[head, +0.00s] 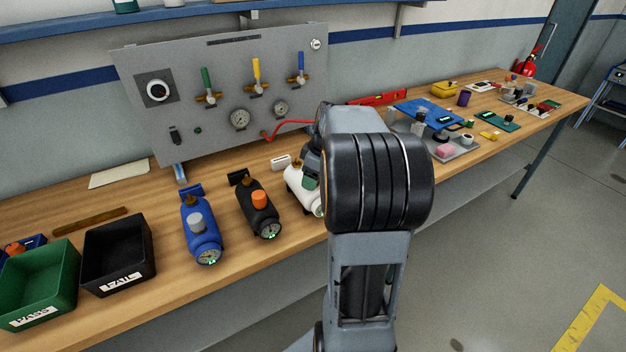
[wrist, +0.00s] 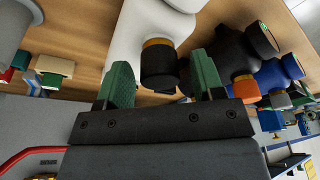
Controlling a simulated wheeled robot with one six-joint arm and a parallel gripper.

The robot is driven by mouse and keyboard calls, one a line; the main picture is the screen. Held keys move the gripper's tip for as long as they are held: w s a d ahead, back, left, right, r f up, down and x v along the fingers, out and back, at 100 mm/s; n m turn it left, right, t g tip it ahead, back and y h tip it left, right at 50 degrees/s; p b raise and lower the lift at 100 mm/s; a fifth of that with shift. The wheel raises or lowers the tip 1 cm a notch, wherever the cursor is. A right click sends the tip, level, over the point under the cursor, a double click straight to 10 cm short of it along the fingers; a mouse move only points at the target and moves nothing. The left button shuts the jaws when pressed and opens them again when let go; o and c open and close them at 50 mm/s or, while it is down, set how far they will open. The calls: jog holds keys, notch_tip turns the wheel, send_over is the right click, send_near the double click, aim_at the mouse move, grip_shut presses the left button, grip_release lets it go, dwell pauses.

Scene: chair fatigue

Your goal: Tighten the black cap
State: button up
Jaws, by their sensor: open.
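The black cap (wrist: 158,66) sits on a brass neck of the white canister (wrist: 140,28) in the wrist view. My gripper (wrist: 163,76) is open, with one green finger on each side of the cap. The right finger looks close to the cap; I cannot tell whether either finger touches it. In the head view the white canister (head: 295,180) stands on the bench, partly hidden behind my arm. The cap is hidden there.
A black canister (head: 256,208) with an orange cap and a blue canister (head: 200,232) with a grey cap stand to the left. Green (head: 40,288) and black (head: 118,257) bins stand farther left. A gauge panel (head: 225,85) is behind, with a red hose (head: 290,123).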

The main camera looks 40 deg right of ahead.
jog(key=n, duration=0.4)
jog(key=shift+g+y, duration=0.3)
jog(key=shift+y, duration=0.1)
jog(key=shift+n, duration=0.9)
jog(key=shift+n+g, duration=0.5)
jog(key=shift+n, duration=0.6)
